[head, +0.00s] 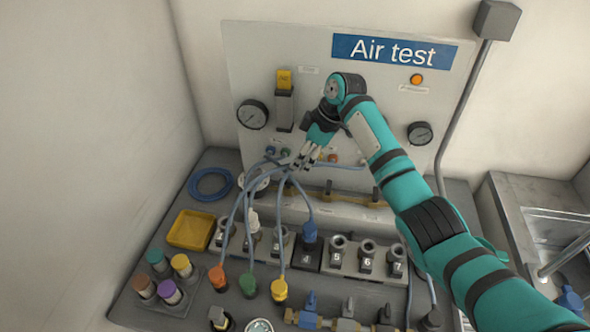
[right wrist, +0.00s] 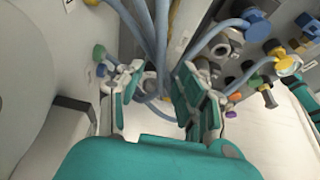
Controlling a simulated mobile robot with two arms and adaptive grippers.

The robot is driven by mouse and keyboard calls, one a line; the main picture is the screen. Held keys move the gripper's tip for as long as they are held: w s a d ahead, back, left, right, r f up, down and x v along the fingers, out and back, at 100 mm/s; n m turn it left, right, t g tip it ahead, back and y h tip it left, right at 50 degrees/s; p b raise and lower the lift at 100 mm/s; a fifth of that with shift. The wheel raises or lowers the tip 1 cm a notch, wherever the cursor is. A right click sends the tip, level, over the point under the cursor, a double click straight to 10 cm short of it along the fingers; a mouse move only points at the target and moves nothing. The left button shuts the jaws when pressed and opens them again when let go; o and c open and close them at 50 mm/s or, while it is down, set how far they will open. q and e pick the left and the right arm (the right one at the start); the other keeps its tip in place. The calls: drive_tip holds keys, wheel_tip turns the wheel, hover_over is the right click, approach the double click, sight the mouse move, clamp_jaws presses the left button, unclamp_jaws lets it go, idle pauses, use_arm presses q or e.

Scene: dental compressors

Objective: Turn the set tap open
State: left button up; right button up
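No label in view tells me which tap is the set tap. A row of taps with a blue handle (head: 311,301), a grey handle (head: 347,308) and a dark blue handle (head: 385,316) is at the front edge of the bench. A brass-coloured pipe (head: 345,197) with small upright handles runs below the panel. My right gripper (head: 305,156) is in front of the lower panel, by the blue-grey hoses (head: 240,215). In the right wrist view its fingers (right wrist: 160,84) are apart, with hoses showing between and beyond them. I cannot tell whether they touch. My left gripper is out of view.
The "Air test" panel (head: 300,60) carries a left gauge (head: 252,114), a right gauge (head: 420,133) and an orange lamp (head: 417,79). Numbered sockets (head: 367,258), a yellow tray (head: 190,230) and coloured hose plugs (head: 247,284) crowd the bench. Hoses arch close around the gripper.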

drive_tip(key=v, duration=0.3)
drive_tip(key=shift+d+r, duration=0.15)
drive_tip(key=shift+r, duration=0.2)
